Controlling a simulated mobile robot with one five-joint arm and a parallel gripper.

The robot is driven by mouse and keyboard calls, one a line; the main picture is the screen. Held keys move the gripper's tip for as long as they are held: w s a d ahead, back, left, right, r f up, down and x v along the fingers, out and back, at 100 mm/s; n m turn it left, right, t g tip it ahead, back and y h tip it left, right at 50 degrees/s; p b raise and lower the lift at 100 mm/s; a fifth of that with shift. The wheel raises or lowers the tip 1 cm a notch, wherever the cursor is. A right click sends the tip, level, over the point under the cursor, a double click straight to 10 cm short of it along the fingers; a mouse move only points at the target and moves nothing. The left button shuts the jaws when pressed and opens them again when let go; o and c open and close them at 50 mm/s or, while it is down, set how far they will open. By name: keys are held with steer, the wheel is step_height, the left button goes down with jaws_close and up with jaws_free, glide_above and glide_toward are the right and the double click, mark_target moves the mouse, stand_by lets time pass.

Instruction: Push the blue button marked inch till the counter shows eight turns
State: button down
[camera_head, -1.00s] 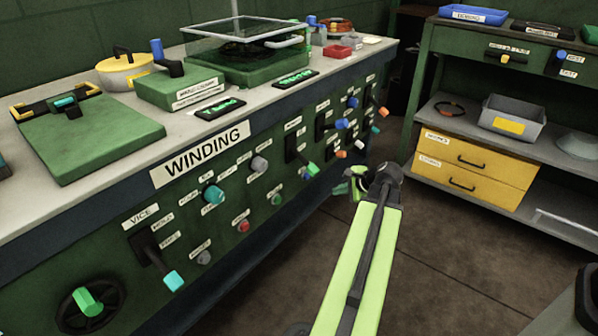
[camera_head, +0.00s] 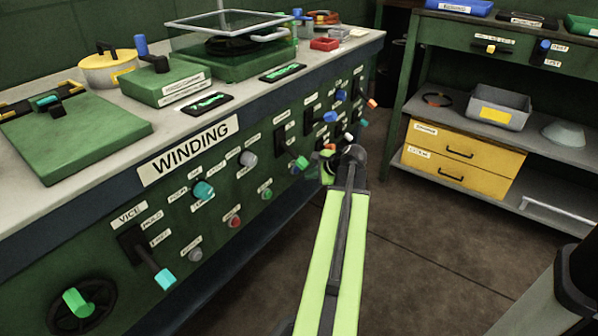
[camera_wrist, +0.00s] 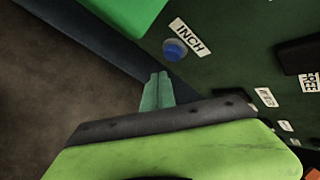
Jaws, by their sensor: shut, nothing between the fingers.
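The blue button (camera_wrist: 175,50) shows in the wrist view beside a white INCH label (camera_wrist: 190,37) on the green panel. My gripper (camera_wrist: 158,78) is shut and empty, its teal fingers below and slightly left of the button in that view. A gap shows between the tips and the button; I see no touch. In the head view my gripper (camera_head: 327,168) is at the far part of the WINDING bench front, partly behind my arm. I cannot pick out the INCH button there. Two dark displays with green digits, one nearer (camera_head: 208,103) and one farther (camera_head: 283,72), lie on the bench top; their digits are unreadable.
The WINDING bench front (camera_head: 110,245) carries several knobs and levers, including a green-tipped lever (camera_head: 300,163) close to my gripper. A green shelf unit with yellow drawers (camera_head: 462,160) stands at the right. The floor (camera_head: 430,260) between is clear.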

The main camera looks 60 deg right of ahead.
steer(key=shift+w, duration=0.65)
steer(key=shift+w, duration=0.1)
stand_by(1.5)
steer(key=shift+w, duration=0.35)
steer(key=shift+w, duration=0.35)
stand_by(0.5)
steer(key=shift+s, duration=0.8)
steer(key=shift+s, duration=2.5)
